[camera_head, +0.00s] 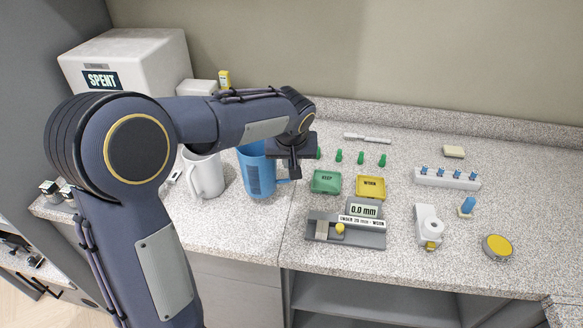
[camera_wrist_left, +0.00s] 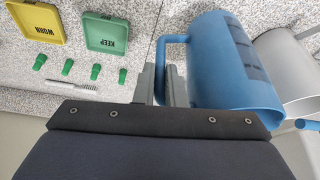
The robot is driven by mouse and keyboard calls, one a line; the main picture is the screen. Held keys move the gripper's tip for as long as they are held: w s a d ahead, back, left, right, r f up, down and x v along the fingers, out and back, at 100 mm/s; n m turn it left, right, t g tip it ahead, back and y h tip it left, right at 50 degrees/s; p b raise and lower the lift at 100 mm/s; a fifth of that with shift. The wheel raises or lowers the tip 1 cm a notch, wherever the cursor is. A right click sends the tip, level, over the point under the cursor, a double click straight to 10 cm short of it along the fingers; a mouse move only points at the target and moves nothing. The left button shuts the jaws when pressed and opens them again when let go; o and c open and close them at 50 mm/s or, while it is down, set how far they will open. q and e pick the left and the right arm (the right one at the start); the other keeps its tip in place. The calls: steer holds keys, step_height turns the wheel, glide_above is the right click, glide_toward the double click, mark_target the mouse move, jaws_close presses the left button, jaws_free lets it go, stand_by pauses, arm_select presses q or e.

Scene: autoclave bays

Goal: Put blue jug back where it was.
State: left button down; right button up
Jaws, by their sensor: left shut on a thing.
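The blue jug (camera_head: 259,178) is upright beside the white jug (camera_head: 204,176), on the left part of the speckled counter. My left gripper (camera_head: 294,172) is at the jug's right side, shut on its handle. In the left wrist view the gripper's fingers (camera_wrist_left: 163,88) are on either side of the handle of the blue jug (camera_wrist_left: 215,75). I cannot tell whether the jug's base touches the counter. Part of its rim is hidden behind my arm in the head view. My right gripper is not in view.
A green KEEP tray (camera_head: 326,190), a yellow WORN tray (camera_head: 370,195) and a gauge (camera_head: 345,229) lie right of the jug. Several green pegs stand behind the trays. A white SPENT box (camera_head: 140,60) is at the back left. Bare counter (camera_head: 250,222) lies in front of the jug.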

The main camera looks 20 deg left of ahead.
arm_select(q)
steer(key=shift+w+a+f, duration=0.1)
steer(key=shift+w+f, duration=0.3)
steer(key=shift+f, duration=0.1)
steer(key=shift+f+p, duration=0.55)
steer(key=shift+f, duration=0.95)
steer(key=shift+f, duration=0.15)
steer(key=c, duration=1.5)
jaws_free()
